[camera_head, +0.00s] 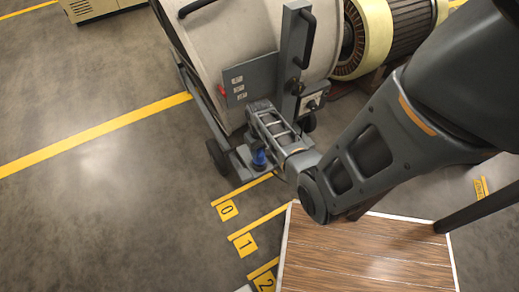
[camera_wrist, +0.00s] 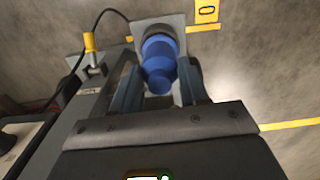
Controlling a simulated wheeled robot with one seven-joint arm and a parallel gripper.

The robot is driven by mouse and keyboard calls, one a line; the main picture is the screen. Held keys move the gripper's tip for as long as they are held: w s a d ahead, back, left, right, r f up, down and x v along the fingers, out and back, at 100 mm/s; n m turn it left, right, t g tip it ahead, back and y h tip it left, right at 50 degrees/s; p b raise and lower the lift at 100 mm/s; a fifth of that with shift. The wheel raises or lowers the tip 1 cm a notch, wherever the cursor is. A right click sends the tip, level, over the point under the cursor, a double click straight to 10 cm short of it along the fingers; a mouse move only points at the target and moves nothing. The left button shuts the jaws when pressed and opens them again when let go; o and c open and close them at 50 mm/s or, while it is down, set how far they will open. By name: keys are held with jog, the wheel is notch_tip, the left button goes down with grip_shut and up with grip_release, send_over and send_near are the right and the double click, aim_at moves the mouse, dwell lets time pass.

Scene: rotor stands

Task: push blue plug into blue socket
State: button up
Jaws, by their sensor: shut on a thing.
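The blue plug (camera_wrist: 158,77) is between the two fingers of my gripper (camera_wrist: 160,88) in the wrist view, and the fingers are shut on it. In the head view the blue plug (camera_head: 259,158) shows at the end of my gripper (camera_head: 256,150), low beside the cart with the big pale drum. Past the plug, in the wrist view, is a grey plate with a round dark and blue rim (camera_wrist: 157,32). This may be the blue socket; the plug covers most of it. I cannot tell how deep the plug sits.
The cart's drum (camera_head: 245,50) stands close behind my gripper. A yellow plug-like piece (camera_wrist: 89,43) with a black cable is left in the wrist view. A wooden platform (camera_head: 365,255) lies at the front right. Open floor (camera_head: 100,200) is at left.

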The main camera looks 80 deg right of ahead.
jog(key=shift+r+p, duration=3.05)
jog(key=shift+r, duration=0.3)
jog(key=shift+w, duration=0.1)
